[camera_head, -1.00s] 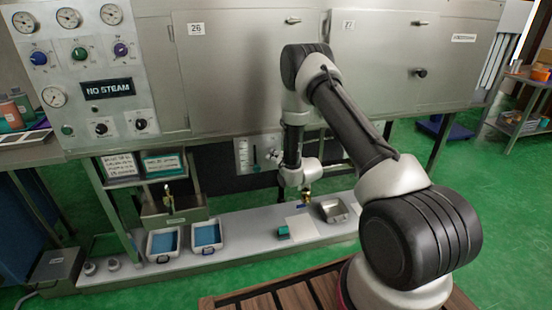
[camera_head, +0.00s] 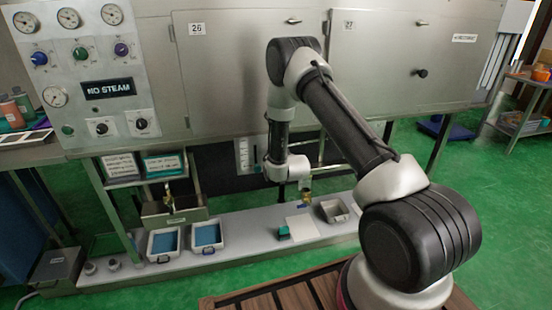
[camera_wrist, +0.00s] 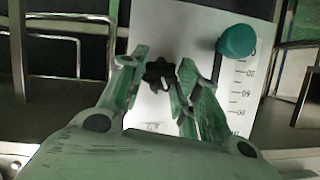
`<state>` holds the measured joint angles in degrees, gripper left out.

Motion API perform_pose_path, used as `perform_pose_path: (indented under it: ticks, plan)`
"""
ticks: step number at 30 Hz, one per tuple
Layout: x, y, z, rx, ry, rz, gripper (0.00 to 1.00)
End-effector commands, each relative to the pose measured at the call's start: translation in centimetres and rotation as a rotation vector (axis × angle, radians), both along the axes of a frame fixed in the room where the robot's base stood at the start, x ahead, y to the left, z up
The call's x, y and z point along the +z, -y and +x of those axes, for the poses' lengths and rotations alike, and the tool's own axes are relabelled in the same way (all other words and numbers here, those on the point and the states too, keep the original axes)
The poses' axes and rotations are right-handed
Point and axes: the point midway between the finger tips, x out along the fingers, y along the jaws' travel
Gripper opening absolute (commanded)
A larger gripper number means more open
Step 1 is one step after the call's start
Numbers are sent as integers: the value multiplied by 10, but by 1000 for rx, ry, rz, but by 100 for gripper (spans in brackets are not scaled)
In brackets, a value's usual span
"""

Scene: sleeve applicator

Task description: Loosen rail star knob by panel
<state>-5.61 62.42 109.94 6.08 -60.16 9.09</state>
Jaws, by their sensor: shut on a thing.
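The dark star knob (camera_wrist: 159,73) stands in front of a pale panel with a printed scale (camera_wrist: 190,30) in the wrist view. My gripper (camera_wrist: 160,75) has its two green-grey fingers on either side of the knob and is shut on it. In the head view the panel (camera_head: 243,157) shows under the machine, left of my wrist, and my arm hides the knob and the gripper there. A teal round handle (camera_wrist: 236,41) sits on the panel, right of the knob.
Metal rails (camera_wrist: 70,35) run left of the panel. The machine cabinet (camera_head: 250,70) hangs above.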

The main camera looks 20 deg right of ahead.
Motion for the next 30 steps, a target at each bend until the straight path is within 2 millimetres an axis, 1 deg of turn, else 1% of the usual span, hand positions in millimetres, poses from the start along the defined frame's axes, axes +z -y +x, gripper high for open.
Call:
perform_pose_path:
  ticks: [30]
  plan:
    - [-3, -8, 0, 0, -65, -959, 8]
